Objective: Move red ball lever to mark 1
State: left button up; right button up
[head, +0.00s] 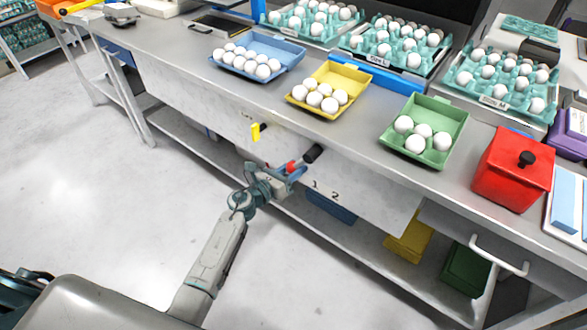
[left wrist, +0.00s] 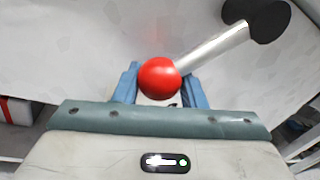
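The red ball lever has a red ball (head: 291,167) at the free end of its rod and a black pivot (head: 313,153) on the bench's front panel. It points down-left from the pivot. Mark 1 (head: 315,184) and mark 2 (head: 335,196) are printed on the panel, below and right of the ball. My left gripper (head: 285,172) is at the ball. In the left wrist view the red ball (left wrist: 159,78) sits between the blue fingertips with no clear gap on either side; the silver rod (left wrist: 215,49) runs up-right. My right gripper is not seen.
A yellow lever (head: 255,132) is on the panel left of the red one. Above, the bench holds blue (head: 290,56), yellow (head: 344,83) and green (head: 454,129) egg trays and a red box (head: 510,168). A lower shelf holds bins. Open floor lies in front.

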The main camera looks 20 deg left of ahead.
pick_arm(q)
grip_shut()
jog(key=shift+s+d+f+n, duration=0.25)
jog(key=shift+d+n, duration=0.25)
jog(key=shift+n, duration=0.2)
jog(key=shift+s+d+f+n, duration=0.1)
jog(key=shift+d+f+n, duration=0.15)
jog(key=shift+d+n, duration=0.35)
jog(key=shift+s+d+f+n+t, duration=0.1)
jog(key=shift+d+n+t, duration=0.15)
jog(key=shift+n, duration=0.25)
jog(key=shift+s+d+f+n, duration=0.1)
jog(key=shift+s+d+n, duration=0.2)
jog(key=shift+d+n, duration=0.6)
jog(key=shift+s+d+n+t, duration=0.15)
jog(key=shift+d+n+t, duration=0.1)
jog(key=shift+n, duration=0.35)
jog(key=shift+d+n, duration=0.25)
jog(key=shift+n, duration=0.15)
jog(key=shift+s, duration=0.1)
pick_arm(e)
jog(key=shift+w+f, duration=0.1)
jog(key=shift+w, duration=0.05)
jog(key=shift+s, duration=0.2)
